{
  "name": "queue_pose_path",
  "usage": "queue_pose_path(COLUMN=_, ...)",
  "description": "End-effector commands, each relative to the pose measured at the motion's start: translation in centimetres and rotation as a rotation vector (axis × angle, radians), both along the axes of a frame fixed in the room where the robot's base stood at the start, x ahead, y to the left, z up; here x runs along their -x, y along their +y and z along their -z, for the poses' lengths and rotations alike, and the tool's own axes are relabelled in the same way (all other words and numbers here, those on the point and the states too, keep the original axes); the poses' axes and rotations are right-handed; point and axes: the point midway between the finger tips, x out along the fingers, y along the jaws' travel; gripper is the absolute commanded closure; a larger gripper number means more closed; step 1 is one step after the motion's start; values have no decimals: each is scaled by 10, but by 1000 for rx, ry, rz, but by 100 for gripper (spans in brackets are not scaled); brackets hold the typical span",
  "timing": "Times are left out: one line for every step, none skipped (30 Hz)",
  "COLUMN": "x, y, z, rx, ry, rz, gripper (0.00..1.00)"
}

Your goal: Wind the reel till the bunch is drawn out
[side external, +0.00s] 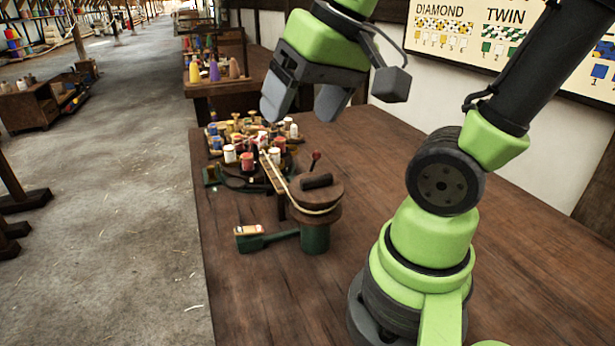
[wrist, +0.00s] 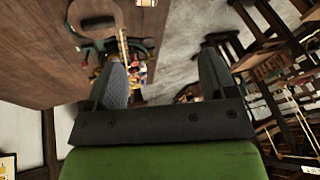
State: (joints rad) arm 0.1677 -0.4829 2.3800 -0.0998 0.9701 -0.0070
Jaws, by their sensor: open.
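The reel (side external: 318,193) is a round brown wooden drum on a dark green post near the table's left edge. A dark bar lies across its top, and a red-knobbed lever (side external: 315,157) stands at its back. A pale cord wraps around the drum and leads back toward a cluster of bobbins (side external: 250,143) in several colours. The bunch cannot be made out clearly among them. My gripper (side external: 305,104) is open and empty, above and behind the reel, apart from it. In the wrist view the reel (wrist: 95,12) is at the top, partly cut off, beyond my fingers.
A green arm (side external: 268,240) with a small pale-and-orange block juts left from the post. A second bench (side external: 225,85) with coloured cones stands behind. A wall chart (side external: 480,38) hangs at the back right.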

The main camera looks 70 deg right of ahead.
Motion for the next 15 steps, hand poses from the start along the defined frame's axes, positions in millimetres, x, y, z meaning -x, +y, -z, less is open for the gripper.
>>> queue_pose_path(x=-8, y=-15, z=8, rx=4, ry=77, rz=55, gripper=10)
queue_pose_path(x=-11, y=-24, z=12, rx=7, ry=117, rz=81, gripper=8)
queue_pose_path(x=-14, y=-35, z=18, rx=9, ry=168, rz=115, gripper=8)
queue_pose_path(x=-17, y=-43, z=22, rx=9, ry=205, rz=139, gripper=8)
queue_pose_path(x=-18, y=-51, z=26, rx=8, ry=239, rz=162, gripper=8)
queue_pose_path(x=-20, y=-60, z=32, rx=6, ry=283, rz=190, gripper=8)
queue_pose_path(x=-20, y=-67, z=36, rx=2, ry=312, rz=208, gripper=8)
queue_pose_path(x=-21, y=-73, z=40, rx=0, ry=338, rz=224, gripper=8)
queue_pose_path(x=-21, y=-80, z=45, rx=-4, ry=368, rz=242, gripper=8)
queue_pose_path(x=-21, y=-84, z=48, rx=-6, ry=386, rz=253, gripper=8)
queue_pose_path(x=-20, y=-88, z=50, rx=-8, ry=402, rz=262, gripper=8)
queue_pose_path(x=-20, y=-92, z=53, rx=-11, ry=418, rz=271, gripper=8)
queue_pose_path(x=-20, y=-93, z=54, rx=-13, ry=427, rz=276, gripper=8)
queue_pose_path(x=-20, y=-95, z=55, rx=-13, ry=433, rz=280, gripper=8)
queue_pose_path(x=-20, y=-96, z=58, rx=-14, ry=437, rz=282, gripper=8)
